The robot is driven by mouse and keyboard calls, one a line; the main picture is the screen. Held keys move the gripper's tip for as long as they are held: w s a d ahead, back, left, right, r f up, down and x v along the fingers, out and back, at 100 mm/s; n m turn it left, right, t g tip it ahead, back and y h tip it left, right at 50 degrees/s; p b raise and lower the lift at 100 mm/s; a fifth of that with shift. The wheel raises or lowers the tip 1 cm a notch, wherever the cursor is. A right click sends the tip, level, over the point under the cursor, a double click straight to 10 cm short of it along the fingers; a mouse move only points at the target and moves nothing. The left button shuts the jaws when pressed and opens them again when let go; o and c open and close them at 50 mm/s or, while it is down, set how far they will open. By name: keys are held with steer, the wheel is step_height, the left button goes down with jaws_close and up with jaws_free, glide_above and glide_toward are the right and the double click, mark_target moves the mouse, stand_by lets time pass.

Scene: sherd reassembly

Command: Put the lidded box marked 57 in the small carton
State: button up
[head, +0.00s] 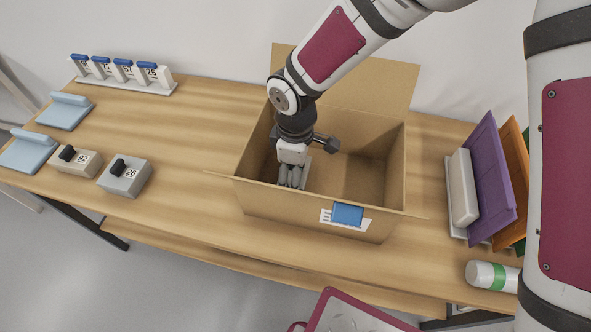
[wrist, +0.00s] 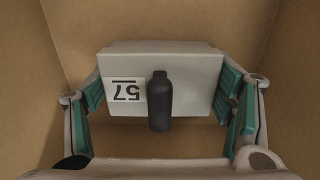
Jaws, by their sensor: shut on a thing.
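The grey lidded box marked 57 (wrist: 185,60) shows in the wrist view with its number label upside down and a dark knob on its lid. My gripper (wrist: 163,103) has its teal-padded fingers on both sides of the box and is shut on it. In the head view my gripper (head: 291,182) is down inside the open cardboard carton (head: 315,212), at its left side. The box is mostly hidden there behind the gripper and the carton's front wall. Carton walls surround the box in the wrist view; I cannot tell if it touches the carton floor.
Two lidded boxes, marked 93 (head: 84,163) and 26 (head: 131,179), stand on the wooden table (head: 190,215) at left. Blue pieces (head: 66,112) and a row of number cards (head: 124,72) are behind. Upright folders (head: 492,180) and a white-green bottle (head: 490,275) are at right.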

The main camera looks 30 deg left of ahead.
steer(key=shift+f, duration=0.1)
steer(key=o, duration=1.2)
step_height(320, 180, up, 12)
steer(key=shift+r+p, duration=0.15)
steer(key=shift+p, duration=0.55)
